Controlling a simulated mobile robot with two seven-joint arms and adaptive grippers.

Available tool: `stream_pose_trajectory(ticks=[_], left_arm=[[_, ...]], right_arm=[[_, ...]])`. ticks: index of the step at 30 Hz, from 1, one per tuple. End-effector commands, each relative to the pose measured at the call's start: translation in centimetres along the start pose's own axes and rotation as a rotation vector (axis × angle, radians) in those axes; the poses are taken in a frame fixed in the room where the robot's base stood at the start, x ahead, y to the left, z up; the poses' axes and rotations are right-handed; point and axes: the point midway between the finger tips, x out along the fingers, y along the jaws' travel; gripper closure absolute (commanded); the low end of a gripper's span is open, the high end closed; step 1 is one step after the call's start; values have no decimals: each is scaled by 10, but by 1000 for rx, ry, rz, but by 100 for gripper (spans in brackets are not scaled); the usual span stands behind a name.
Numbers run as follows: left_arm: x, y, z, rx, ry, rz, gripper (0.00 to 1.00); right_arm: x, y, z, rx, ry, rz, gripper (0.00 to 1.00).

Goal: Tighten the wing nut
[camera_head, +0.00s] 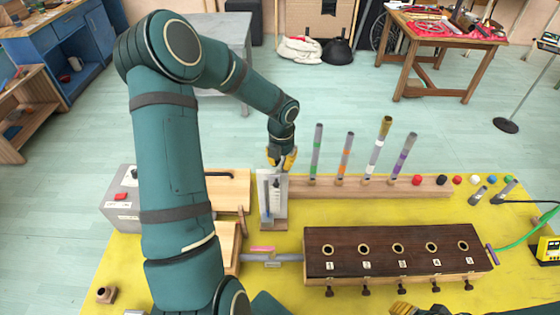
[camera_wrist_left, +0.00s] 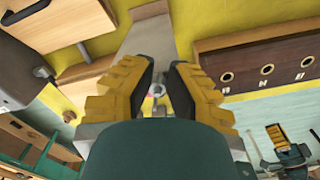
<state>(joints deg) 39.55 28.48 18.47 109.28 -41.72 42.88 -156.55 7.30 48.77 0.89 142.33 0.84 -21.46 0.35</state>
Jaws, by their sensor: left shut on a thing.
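My left gripper (camera_head: 283,160) reaches down from above to the top of an upright pale stand (camera_head: 266,208) with a dark rod on its face. In the left wrist view, its yellow-backed, dark-padded fingers (camera_wrist_left: 160,92) are on either side of a small metal piece (camera_wrist_left: 156,90), which looks like the wing nut. The left gripper is shut on it; the fingers hide most of its shape. My right gripper (camera_wrist_left: 285,145) shows small at the lower right of the left wrist view; its jaw opening is unclear.
A dark wooden box (camera_head: 397,243) with several numbered holes stands to the right on the yellow table (camera_head: 375,210). Behind it, a wooden rail (camera_head: 435,186) holds several upright tubes. A grey box (camera_head: 122,212) and wooden pieces (camera_head: 226,188) are at left.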

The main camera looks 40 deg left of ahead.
Motion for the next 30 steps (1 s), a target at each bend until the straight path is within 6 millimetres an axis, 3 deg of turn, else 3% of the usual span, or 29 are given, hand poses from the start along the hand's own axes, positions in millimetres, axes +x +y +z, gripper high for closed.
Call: stream_pose_trajectory(ticks=[11, 18, 30], left_arm=[[2, -1, -2, 50, 6, -1, 100], [3, -5, -3, 298, 9, -4, 100], [2, -7, -3, 393, 6, -2, 100]], right_arm=[[0, 0, 0, 0, 0, 0, 51], [0, 0, 0, 0, 0, 0, 51], [0, 0, 0, 0, 0, 0, 51]])
